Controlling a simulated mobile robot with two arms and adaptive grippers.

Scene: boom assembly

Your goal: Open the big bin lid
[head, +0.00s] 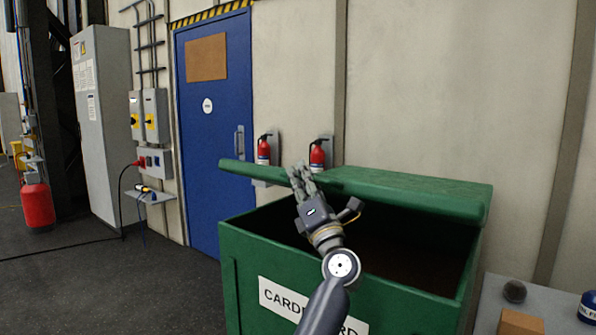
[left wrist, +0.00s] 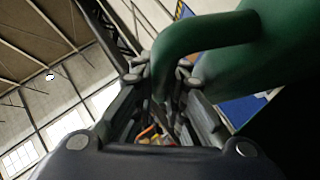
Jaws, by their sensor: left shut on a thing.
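The big green bin (head: 400,292) stands in the lower middle of the head view, with a white label on its front that partly reads "CARDBOARD". Its green lid (head: 420,192) is partly raised, and the dark inside shows below it. My left gripper (head: 300,175) reaches over the bin opening to the lid's front edge. In the left wrist view, its fingers (left wrist: 165,85) are shut around a curved green handle (left wrist: 205,38), with the lid's green underside or edge beside it. My right gripper is not in view.
A grey table (head: 490,300) with a brown block (head: 520,322), a dark ball and a blue container stands at the right of the bin. Two red fire extinguishers (head: 318,154) hang on the wall behind the lid. A blue door (head: 215,130) is at left. The floor left of the bin is clear.

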